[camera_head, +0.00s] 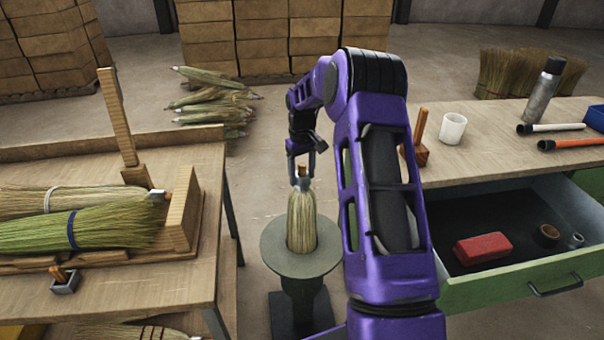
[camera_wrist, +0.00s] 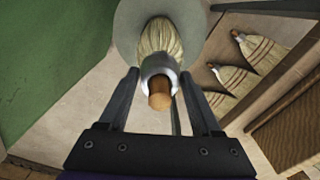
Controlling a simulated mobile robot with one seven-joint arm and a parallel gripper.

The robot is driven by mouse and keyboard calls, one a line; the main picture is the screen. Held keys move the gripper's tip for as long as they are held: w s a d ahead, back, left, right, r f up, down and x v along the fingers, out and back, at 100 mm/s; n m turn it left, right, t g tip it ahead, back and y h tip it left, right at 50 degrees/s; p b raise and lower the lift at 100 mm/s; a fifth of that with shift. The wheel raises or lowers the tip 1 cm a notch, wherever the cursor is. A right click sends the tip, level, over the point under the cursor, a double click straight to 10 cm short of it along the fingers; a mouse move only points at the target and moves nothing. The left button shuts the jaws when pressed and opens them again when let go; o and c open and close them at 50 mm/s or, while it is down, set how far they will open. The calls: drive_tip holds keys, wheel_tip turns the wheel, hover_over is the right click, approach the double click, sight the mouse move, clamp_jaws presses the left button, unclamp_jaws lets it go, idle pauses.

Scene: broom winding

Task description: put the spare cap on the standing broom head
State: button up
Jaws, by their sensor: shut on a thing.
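The standing broom head (camera_head: 302,222) is a pale straw bundle, upright on a round grey pedestal (camera_head: 275,243). In the wrist view its straw (camera_wrist: 160,42) shows beyond the cap. The cap (camera_wrist: 157,68) is a light grey collar with a brown wooden stub (camera_wrist: 160,95) through it. It is at the top of the broom head, in line with it; how far down it sits I cannot tell. My gripper (camera_head: 304,177) is directly above the broom head, shut on the cap, with one finger on each side of it. In the wrist view the fingertips (camera_wrist: 160,74) flank the collar.
The left bench (camera_head: 190,150) holds straw bundles and a wooden post. On the right, an open green drawer (camera_head: 520,275) contains a red block (camera_head: 482,249), a brown ring (camera_head: 549,232) and a small grey ring (camera_head: 577,240).

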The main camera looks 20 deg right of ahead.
drive_tip(key=o, duration=1.4)
